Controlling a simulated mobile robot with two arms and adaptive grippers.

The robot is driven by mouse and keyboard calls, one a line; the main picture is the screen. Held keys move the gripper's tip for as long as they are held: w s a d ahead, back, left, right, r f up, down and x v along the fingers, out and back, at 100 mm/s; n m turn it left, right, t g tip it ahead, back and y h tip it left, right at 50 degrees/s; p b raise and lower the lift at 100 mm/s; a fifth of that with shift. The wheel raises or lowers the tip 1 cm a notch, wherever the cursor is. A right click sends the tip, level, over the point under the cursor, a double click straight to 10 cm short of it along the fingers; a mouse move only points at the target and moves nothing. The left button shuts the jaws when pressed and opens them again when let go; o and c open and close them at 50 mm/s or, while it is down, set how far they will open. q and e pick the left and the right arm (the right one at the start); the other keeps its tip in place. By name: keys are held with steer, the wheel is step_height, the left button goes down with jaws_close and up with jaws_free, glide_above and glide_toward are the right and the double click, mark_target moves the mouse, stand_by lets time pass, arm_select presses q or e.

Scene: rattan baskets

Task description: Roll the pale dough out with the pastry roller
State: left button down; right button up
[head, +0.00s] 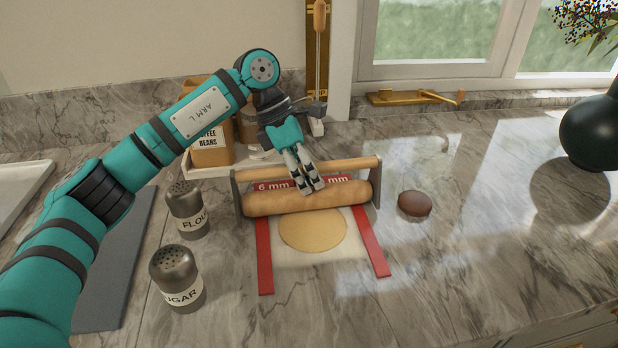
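The pale dough (313,231) is a flat round disc on a light sheet (340,252) between two red strips (264,262). The pastry roller (275,201) is a wooden cylinder in grey side brackets, with a handle bar (345,164) behind it. The roller lies across the strips at the dough's far edge. My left gripper (311,188) points down at the middle of the roller, its fingers close together in front of the handle bar. I cannot tell whether they grip the bar. My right gripper is not in view.
Flour (188,210) and sugar (176,278) shakers stand left of the strips. A brown round object (414,204) lies to the right. A coffee bean container (211,148) stands behind, and a dark vase (594,132) at far right. The right counter is mostly clear.

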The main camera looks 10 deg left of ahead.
arm_select(q)
steer(key=shift+r+p, duration=2.2)
steer(key=shift+r, duration=1.35)
